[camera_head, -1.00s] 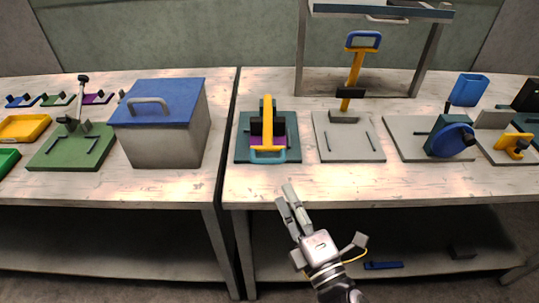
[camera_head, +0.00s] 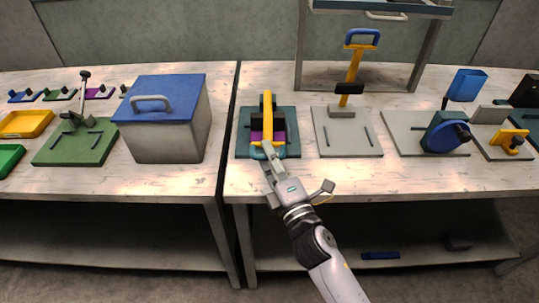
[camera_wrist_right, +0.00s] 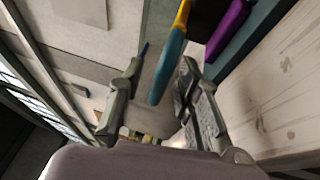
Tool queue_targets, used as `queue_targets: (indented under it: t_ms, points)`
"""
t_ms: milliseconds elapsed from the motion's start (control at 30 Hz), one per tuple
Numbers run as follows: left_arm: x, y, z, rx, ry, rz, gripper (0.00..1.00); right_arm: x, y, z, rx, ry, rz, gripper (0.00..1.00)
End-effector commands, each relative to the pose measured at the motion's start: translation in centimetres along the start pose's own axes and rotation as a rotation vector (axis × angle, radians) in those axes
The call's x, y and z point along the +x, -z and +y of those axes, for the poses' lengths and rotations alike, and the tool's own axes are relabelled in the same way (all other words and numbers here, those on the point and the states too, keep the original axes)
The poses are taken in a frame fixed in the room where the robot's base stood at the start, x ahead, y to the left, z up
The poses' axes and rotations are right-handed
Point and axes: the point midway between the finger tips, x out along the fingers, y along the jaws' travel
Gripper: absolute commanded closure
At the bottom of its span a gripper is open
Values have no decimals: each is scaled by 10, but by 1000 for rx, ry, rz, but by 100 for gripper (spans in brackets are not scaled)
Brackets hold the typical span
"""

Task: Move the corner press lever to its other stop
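The press at the left corner of the right table has a teal base (camera_head: 293,146) and a yellow lever (camera_head: 267,103) with a blue-teal handle bar at its front end. The lever lies low over a purple part (camera_head: 256,136) and dark blocks. My right gripper (camera_head: 267,158) is at the handle, at the table's front edge, and partly hides it. In the right wrist view the handle (camera_wrist_right: 170,68) reaches between the two spread fingers of my right gripper (camera_wrist_right: 160,88). Contact cannot be told. My left gripper is not in view.
Beside it, a grey plate (camera_head: 345,143) carries a raised yellow lever with a blue handle (camera_head: 362,38). A blue-wheeled device (camera_head: 447,135) stands further right. A blue-lidded box (camera_head: 160,125) stands on the left table, across a narrow gap. A shelf frame (camera_head: 425,55) rises behind.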

Motion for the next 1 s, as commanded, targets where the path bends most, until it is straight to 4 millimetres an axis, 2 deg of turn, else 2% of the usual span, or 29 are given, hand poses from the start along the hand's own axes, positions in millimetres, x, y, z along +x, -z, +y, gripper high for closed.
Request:
queue_targets:
  t_ms: [67,433,1000]
  points:
    - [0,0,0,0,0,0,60,0,0,0,0,0,0,75]
    - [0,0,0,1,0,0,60,0,0,1,-1,-1,0,100]
    - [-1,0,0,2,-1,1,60,0,0,3,-4,-5,1,100]
